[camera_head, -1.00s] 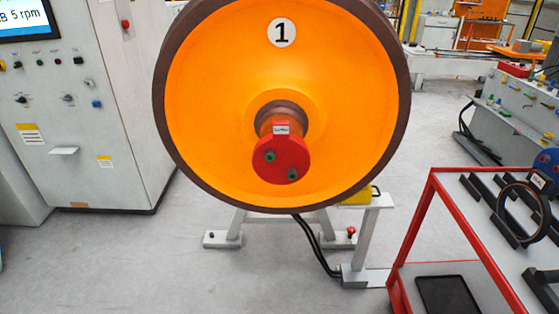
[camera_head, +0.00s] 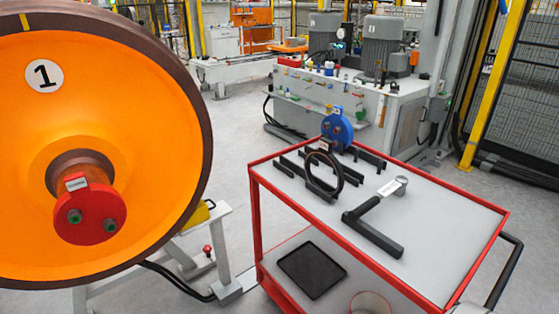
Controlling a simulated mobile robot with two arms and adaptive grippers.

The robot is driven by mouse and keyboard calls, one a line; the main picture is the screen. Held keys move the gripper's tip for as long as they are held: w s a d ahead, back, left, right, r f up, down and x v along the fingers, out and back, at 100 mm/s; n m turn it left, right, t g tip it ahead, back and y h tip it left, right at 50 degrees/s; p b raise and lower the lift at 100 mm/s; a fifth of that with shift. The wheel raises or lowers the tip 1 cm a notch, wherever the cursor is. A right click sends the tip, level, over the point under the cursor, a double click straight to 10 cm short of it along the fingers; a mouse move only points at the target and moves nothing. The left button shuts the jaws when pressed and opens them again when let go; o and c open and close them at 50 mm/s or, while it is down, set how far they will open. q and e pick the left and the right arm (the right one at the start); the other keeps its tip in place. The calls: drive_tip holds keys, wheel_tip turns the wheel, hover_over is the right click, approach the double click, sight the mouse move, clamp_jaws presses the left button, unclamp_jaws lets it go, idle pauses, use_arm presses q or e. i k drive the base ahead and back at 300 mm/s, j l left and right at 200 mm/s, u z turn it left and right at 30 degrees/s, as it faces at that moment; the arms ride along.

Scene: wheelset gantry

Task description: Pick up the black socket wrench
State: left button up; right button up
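The black socket wrench (camera_head: 373,234) appears to be the L-shaped black tool lying on the top of the red-framed cart (camera_head: 455,227). Its thick black handle runs toward the front right, and a thinner arm with a white label reaches back to a grey round end (camera_head: 401,184). Nothing covers it. Neither of my grippers shows in the head view.
Black bars, a dark ring (camera_head: 324,173) and a blue flanged part (camera_head: 337,131) occupy the cart's back left. A black tray (camera_head: 311,270) lies on its lower shelf. A large orange wheel (camera_head: 130,135) stands left. Grey floor separates wheel and cart.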

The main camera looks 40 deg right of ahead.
sight(398, 187)
drive_tip(key=z, duration=1.95)
drive_tip(key=i+u, duration=0.15)
